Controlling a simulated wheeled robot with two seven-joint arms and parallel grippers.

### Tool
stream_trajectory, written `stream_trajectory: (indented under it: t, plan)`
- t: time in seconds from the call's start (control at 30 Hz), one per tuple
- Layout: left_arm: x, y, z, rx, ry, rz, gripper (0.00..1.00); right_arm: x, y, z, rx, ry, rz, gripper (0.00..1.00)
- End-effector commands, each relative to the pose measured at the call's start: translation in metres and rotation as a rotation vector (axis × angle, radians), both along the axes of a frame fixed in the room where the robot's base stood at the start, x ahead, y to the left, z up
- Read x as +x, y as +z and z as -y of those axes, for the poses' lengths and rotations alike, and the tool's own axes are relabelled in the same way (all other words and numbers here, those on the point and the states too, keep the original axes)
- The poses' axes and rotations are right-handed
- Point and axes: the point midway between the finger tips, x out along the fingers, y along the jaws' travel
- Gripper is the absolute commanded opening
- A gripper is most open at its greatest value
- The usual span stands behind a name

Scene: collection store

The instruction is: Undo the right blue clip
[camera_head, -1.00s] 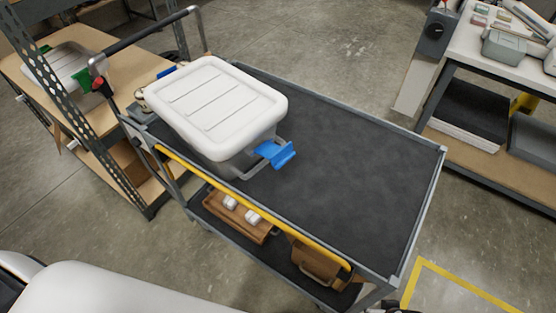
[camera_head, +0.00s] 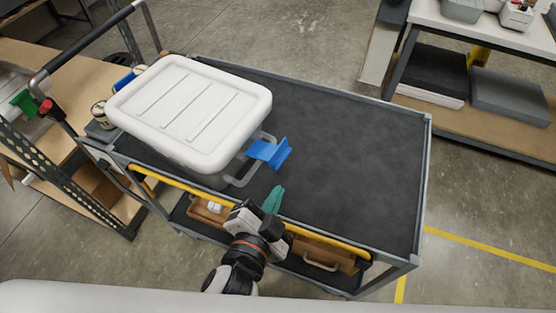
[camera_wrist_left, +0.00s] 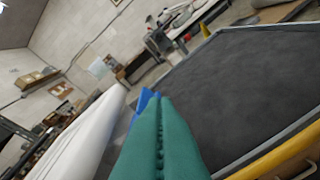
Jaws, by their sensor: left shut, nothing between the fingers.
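The white lidded box (camera_head: 190,110) stands on the dark top of the cart, toward its left end. The right blue clip (camera_head: 270,152) sticks out from the box's right side, beside a grey handle loop. My left gripper (camera_head: 274,198) has green fingers, shut and empty, just below the blue clip in the head view and apart from it there. In the left wrist view the green fingers (camera_wrist_left: 160,140) cover part of the blue clip (camera_wrist_left: 145,102), with the white box (camera_wrist_left: 85,135) to the left. My right gripper is not in view.
The cart top (camera_head: 350,150) is bare right of the box. A yellow rail (camera_head: 325,240) runs along its near edge, by my left arm. Another blue clip (camera_head: 124,82) shows at the box's left. A workbench (camera_head: 480,40) stands at upper right.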

Motion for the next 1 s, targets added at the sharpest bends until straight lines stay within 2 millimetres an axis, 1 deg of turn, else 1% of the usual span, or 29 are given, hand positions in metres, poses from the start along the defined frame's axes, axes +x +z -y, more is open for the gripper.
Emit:
stream_trajectory:
  t: [0.03, 0.1, 0.17, 0.23, 0.63, 0.7, 0.8, 1.0]
  plan:
    - [-0.001, 0.008, 0.006, 0.005, -0.017, 0.032, 0.0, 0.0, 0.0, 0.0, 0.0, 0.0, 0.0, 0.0]
    - [0.002, 0.012, 0.009, 0.009, -0.026, 0.054, 0.0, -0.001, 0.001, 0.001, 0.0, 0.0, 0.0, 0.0]
    - [0.007, 0.012, 0.011, 0.01, -0.027, 0.056, 0.0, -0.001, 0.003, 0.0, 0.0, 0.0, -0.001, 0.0]
    - [0.016, 0.011, 0.014, 0.009, -0.026, 0.055, 0.0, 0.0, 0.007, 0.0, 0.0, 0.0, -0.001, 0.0]
    - [0.094, -0.004, 0.038, 0.009, -0.024, 0.051, 0.0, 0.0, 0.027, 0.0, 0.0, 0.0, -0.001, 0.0]
    - [0.096, -0.017, 0.03, 0.012, -0.024, 0.045, 0.0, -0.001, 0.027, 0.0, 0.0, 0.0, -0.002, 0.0]
    - [0.1, -0.027, 0.022, 0.011, -0.025, 0.047, 0.0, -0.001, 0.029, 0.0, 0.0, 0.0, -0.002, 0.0]
    - [0.103, -0.037, 0.014, 0.008, -0.024, 0.047, 0.0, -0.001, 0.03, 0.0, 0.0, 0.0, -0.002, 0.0]
